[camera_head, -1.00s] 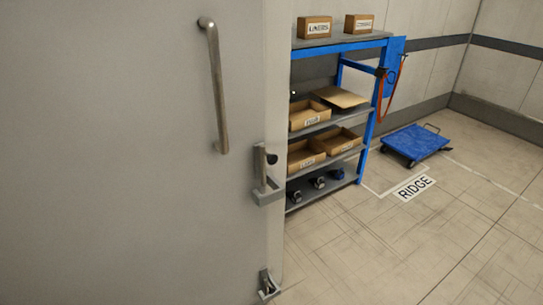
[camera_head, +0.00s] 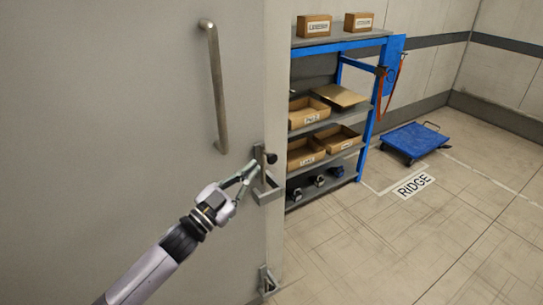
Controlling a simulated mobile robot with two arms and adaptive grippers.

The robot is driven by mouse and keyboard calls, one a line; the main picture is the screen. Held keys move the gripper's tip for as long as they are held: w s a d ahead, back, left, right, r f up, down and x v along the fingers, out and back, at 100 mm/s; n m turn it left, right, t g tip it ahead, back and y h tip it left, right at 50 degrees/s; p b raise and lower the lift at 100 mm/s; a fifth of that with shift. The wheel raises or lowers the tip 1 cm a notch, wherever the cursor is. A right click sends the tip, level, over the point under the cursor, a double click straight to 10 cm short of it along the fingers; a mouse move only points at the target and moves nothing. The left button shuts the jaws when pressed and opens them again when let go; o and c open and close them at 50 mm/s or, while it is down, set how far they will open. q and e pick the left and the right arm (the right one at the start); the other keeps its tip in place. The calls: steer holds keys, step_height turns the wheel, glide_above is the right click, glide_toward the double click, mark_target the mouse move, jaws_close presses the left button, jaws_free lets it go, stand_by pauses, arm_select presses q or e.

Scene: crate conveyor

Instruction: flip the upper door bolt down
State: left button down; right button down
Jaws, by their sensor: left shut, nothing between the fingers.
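The grey door (camera_head: 110,110) fills the left of the view. The upper door bolt (camera_head: 265,192) is a metal latch at the door's right edge, with a dark round knob (camera_head: 271,158) beside its upright part. My left gripper (camera_head: 247,173) comes in from the lower left. It is shut and empty, with its fingertips at the left side of the upper bolt. I cannot tell whether they touch it. The fingers cover a little of the bolt's left side. My right gripper is not in view.
A long vertical handle (camera_head: 216,88) stands out from the door above the gripper. A lower bolt (camera_head: 267,281) sits near the bottom edge. Behind is a blue shelf (camera_head: 367,130) with boxes, and a blue cart (camera_head: 415,139). The floor to the right is mostly clear.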

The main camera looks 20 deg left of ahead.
arm_select(q)
steer(key=shift+w, duration=0.1)
step_height(320, 180, up, 3)
steer(key=p, duration=0.3)
glide_above(272, 157)
steer(key=s+d, duration=0.2)
steer(key=f, duration=0.2)
steer(key=a+f, duration=0.1)
steer(key=shift+s+a+f, duration=0.1)
steer(key=shift+a+f, duration=0.1)
steer(key=shift+f, duration=0.2)
steer(key=shift+f, duration=0.1)
step_height(272, 157, down, 8)
steer(key=b, duration=0.5)
steer(key=shift+r+b, duration=0.25)
steer(key=shift+b, duration=0.15)
steer(key=shift+r, duration=0.1)
